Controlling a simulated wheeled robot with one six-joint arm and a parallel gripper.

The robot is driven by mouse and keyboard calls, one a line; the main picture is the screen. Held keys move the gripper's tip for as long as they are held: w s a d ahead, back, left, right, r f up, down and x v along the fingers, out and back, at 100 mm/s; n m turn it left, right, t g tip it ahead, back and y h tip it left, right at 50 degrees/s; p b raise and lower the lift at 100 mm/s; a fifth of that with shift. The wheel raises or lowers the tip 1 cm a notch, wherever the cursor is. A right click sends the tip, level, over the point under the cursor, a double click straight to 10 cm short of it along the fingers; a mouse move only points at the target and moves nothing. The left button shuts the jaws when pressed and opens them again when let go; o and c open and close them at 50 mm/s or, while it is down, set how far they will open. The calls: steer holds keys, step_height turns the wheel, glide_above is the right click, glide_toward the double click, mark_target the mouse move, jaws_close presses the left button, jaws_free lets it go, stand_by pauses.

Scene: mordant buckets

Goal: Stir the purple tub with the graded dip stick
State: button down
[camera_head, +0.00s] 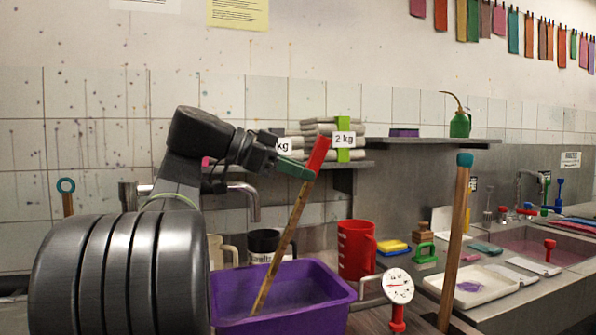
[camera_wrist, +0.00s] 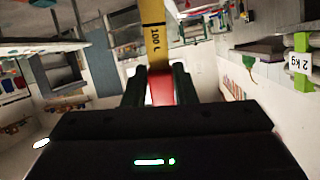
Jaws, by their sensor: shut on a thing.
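The purple tub (camera_head: 330,318) stands on the counter at the lower middle of the head view, with greyish liquid inside. The graded dip stick (camera_head: 283,245) is a wooden stick with a red top. It leans with its top to the right, and its lower end is in the tub, at the liquid. My gripper (camera_head: 302,167) is shut on the red top, above the tub. In the wrist view, my gripper (camera_wrist: 160,84) holds the red part, and the stick's yellow face (camera_wrist: 154,35) with black markings runs away from it. The stick's lower tip is hidden.
A red jug (camera_head: 356,250) stands right behind the tub. A dial thermometer (camera_head: 398,287) and an upright wooden stick with a blue top (camera_head: 455,235) are close on the right. A white tray (camera_head: 470,285) lies farther right. A shelf with folded cloth (camera_head: 330,130) is behind.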

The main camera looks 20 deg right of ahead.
steer(key=shift+s+d+r+p, duration=0.35)
steer(key=shift+d+r+p, duration=0.25)
steer(key=shift+r+p, duration=0.95)
steer(key=shift+s+d+r+p, duration=0.5)
steer(key=shift+r+p, duration=0.6)
steer(key=shift+r, duration=0.8)
steer(key=shift+s+d+r+p, duration=0.2)
steer(key=shift+d+r+p, duration=0.5)
steer(key=shift+r+p, duration=0.85)
steer(key=shift+r, duration=0.2)
step_height(320, 180, up, 11)
steer(key=p, duration=0.9)
steer(key=shift+f, duration=0.2)
step_height(320, 180, down, 11)
steer(key=b, duration=0.9)
steer(key=shift+b, duration=0.35)
